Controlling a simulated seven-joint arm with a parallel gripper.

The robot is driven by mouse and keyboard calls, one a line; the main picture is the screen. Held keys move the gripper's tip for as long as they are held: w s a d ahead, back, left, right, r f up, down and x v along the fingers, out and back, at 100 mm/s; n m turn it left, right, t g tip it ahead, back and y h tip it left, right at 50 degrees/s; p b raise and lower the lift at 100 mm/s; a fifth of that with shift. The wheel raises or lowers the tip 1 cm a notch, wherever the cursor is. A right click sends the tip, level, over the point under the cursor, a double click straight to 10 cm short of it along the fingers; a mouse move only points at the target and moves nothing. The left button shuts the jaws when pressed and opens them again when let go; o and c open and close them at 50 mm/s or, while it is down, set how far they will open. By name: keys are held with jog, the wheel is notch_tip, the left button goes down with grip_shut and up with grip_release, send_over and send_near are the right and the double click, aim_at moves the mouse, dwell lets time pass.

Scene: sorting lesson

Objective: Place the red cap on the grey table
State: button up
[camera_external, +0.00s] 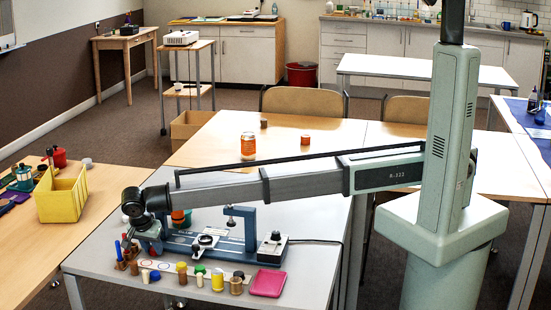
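The grey table (100,262) stands in front of my arm. My gripper (150,246) hangs low over its left part, beside a blue fixture (215,245); its fingers are too small and dark to tell whether they are open or shut. I cannot single out the red cap with certainty. A small orange-red cylinder (305,139) stands on the wooden table (345,132) behind, away from my gripper. An orange-red round thing (178,214) shows just behind my arm, partly hidden. Small reddish and brown pieces stand close to the gripper, hard to tell apart.
Several small caps and spools, one yellow (181,267), line the grey table's front. A pink tray (267,283) lies right of them. A yellow bin (62,195) stands on the left table. An orange-labelled can (248,146) stands on the wooden table behind my arm.

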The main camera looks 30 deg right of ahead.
jog(key=o, duration=0.3)
jog(key=shift+o, duration=0.2)
jog(key=shift+r, duration=0.15)
jog(key=v, duration=1.2)
